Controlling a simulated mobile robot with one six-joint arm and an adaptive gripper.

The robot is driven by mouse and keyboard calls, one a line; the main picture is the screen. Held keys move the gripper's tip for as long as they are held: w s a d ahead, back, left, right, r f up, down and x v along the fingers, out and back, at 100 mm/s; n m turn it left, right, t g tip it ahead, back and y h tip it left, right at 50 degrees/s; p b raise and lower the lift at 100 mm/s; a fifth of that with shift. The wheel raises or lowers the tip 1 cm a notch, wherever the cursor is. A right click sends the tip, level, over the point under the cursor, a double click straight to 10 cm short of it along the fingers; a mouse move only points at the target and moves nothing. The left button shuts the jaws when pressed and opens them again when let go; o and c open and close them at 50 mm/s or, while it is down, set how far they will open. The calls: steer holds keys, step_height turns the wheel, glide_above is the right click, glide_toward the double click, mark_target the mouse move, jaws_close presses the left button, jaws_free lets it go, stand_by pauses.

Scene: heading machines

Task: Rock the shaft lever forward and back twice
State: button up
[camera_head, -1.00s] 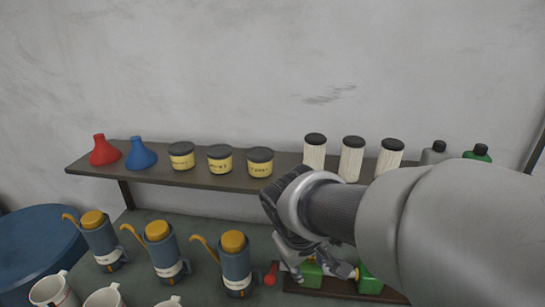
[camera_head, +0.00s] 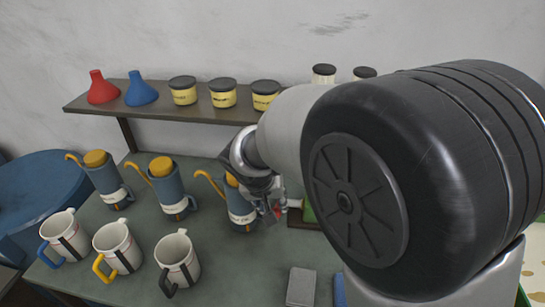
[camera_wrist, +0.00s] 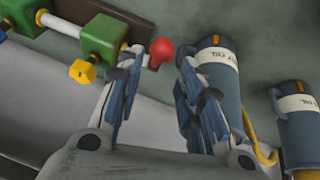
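The red ball knob (camera_wrist: 162,52), which looks like the end of the shaft lever, sits in the wrist view beside a green block. A white shaft (camera_wrist: 68,24) runs through green blocks (camera_wrist: 103,40) on a dark base, with a yellow knob (camera_wrist: 82,72) below. My gripper (camera_wrist: 160,62) is open, its two fingers apart with the red knob showing between their tips. I see no clear contact. In the head view my gripper (camera_head: 264,203) is low at the shaft device, and a bit of red (camera_head: 277,210) shows by its fingers. My arm hides most of the device.
Blue oil cans (camera_head: 238,207) stand close left of my gripper; one is very near a finger in the wrist view (camera_wrist: 213,75). White mugs (camera_head: 178,262) stand in front. A shelf (camera_head: 150,108) with funnels and yellow jars runs behind. A grey block (camera_head: 301,287) lies at the front.

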mark_target(277, 210)
steer(key=b+x, duration=0.2)
steer(key=x, duration=0.6)
steer(key=shift+w+f, duration=0.1)
steer(key=shift+f, duration=0.15)
steer(key=shift+c, duration=0.6)
jaws_close()
